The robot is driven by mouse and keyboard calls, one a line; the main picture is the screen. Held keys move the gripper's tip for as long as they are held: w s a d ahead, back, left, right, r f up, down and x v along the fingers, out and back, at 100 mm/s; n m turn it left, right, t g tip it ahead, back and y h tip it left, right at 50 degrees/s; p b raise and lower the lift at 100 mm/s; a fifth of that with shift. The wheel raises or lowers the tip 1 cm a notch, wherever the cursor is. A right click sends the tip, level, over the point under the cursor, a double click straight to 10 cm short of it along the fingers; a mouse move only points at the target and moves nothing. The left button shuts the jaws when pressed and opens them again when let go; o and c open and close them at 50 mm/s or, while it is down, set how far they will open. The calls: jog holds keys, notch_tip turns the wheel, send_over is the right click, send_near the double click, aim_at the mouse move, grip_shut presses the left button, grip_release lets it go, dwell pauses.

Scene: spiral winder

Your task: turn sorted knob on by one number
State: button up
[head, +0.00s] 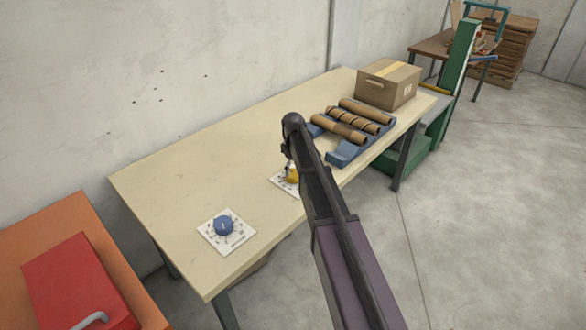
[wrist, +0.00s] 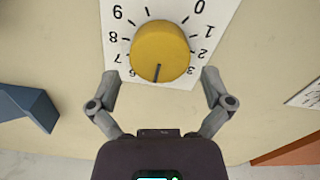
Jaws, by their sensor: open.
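A yellow knob (wrist: 160,50) sits on a white numbered dial plate (wrist: 185,12) in the wrist view. The dark line on the knob points down in the picture, toward my gripper. Numbers show on both sides of the dial; those at the bottom are hidden. My gripper (wrist: 160,82) is open, its fingers apart at the knob's lower left and lower right, not visibly touching it. In the head view the yellow knob (head: 292,175) is partly hidden by my arm, with my gripper (head: 289,165) over it. I cannot read which knob is labelled sorted.
A blue knob (head: 222,226) on its own white plate stands nearer on the pale table (head: 175,180). A blue rack (head: 345,155) with brown rolls and a cardboard box (head: 388,84) stand beyond. A red case (head: 75,285) lies on an orange surface at left.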

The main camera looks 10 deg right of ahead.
aim_at(293, 173)
jog(key=shift+r+p, duration=5.25)
jog(key=shift+r, duration=0.35)
jog(key=s+m, duration=0.9)
jog(key=s, duration=1.9)
jog(key=shift+f+m+b, duration=0.4)
jog(key=shift+f+b, duration=0.05)
jog(key=shift+s, duration=0.5)
